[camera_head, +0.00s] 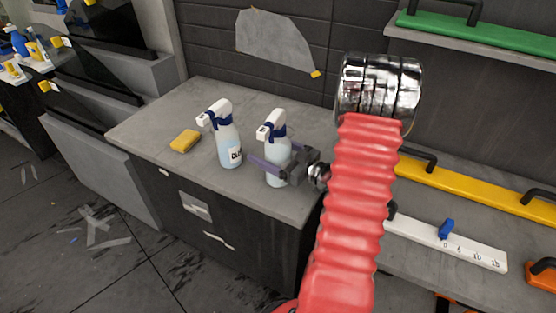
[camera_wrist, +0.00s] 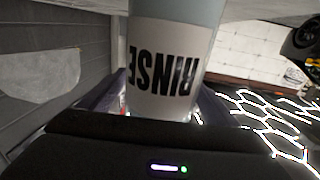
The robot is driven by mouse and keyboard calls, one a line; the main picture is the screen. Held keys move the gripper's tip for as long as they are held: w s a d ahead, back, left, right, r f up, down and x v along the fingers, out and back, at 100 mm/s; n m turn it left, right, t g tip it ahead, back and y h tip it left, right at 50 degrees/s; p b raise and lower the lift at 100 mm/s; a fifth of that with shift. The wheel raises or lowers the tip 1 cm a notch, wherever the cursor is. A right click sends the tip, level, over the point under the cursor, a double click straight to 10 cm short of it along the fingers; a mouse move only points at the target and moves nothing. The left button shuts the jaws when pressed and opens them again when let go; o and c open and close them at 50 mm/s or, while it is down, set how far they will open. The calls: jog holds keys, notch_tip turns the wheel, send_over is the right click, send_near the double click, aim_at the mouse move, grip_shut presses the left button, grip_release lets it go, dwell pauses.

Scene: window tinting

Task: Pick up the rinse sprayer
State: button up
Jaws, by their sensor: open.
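The rinse sprayer (camera_head: 276,150) is a pale bottle with a white trigger head and a blue collar. It stands upright near the front right of the grey cabinet top. In the wrist view its white label (camera_wrist: 165,75) reads RINSE upside down, close in front of my gripper. My gripper (camera_head: 266,162) is open, with its purple fingers at either side of the bottle's lower body. In the wrist view the fingers are partly hidden behind the gripper's dark body. I cannot tell whether either finger touches the bottle.
A similar sprayer (camera_head: 229,148) with a partly readable label stands just left of the rinse sprayer. A yellow sponge (camera_head: 185,141) lies farther left on the cabinet top (camera_head: 150,121). A dark tiled wall (camera_head: 215,48) rises behind. Shelves with a yellow bar (camera_head: 480,188) are at right.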

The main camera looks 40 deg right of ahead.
jog(key=shift+c, duration=0.5)
jog(key=c, duration=1.4)
jog(key=shift+r, duration=0.1)
jog(key=shift+c, duration=0.2)
jog(key=shift+r, duration=5)
